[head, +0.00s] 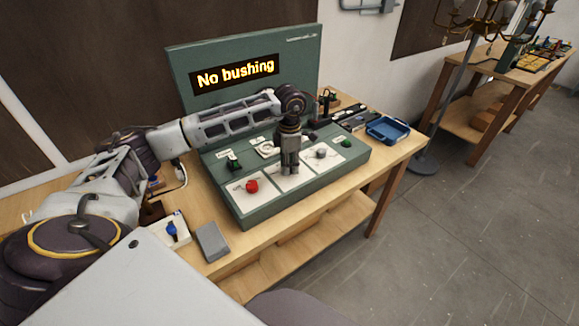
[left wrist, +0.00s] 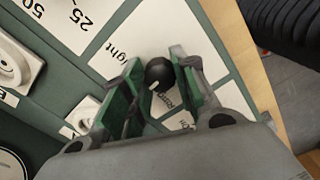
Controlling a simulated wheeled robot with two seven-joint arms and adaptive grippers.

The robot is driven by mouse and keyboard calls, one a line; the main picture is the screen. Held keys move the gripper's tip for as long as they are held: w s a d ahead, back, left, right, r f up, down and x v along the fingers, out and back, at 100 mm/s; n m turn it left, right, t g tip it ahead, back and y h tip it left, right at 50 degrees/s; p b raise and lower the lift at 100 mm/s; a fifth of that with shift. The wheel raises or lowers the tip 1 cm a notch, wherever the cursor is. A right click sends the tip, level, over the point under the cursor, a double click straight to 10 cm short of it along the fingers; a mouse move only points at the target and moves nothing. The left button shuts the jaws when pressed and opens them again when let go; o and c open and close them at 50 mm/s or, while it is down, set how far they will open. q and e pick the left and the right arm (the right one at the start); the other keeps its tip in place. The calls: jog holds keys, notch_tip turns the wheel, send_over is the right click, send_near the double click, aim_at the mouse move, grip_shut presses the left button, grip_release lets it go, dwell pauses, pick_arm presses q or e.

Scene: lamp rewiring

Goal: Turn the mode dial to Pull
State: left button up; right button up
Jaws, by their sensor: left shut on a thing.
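The green test bench (head: 350,178) has a sloped panel with white label plates. My left gripper (head: 289,172) points down onto the middle of this panel. In the left wrist view, a round black dial (left wrist: 158,72) with a white pointer mark sits between the fingertips of my left gripper (left wrist: 154,80), which is shut on it. A white label ending in "ight" (left wrist: 125,50) lies beside the dial. The dial is hidden behind the gripper in the head view. The word Pull is not readable. My right gripper is not in view.
The bench display (head: 236,74) reads "No bushing". A red knob (head: 251,186) and a grey knob (head: 321,152) stand on plates either side of the gripper. A blue tray (head: 387,131) stands at the right; a grey block (head: 212,241) lies at the front left.

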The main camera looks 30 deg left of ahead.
pick_arm(q)
jog(key=shift+r, duration=0.1)
jog(key=o, duration=1)
jog(key=shift+r, duration=5.95)
jog(key=shift+f, duration=0.1)
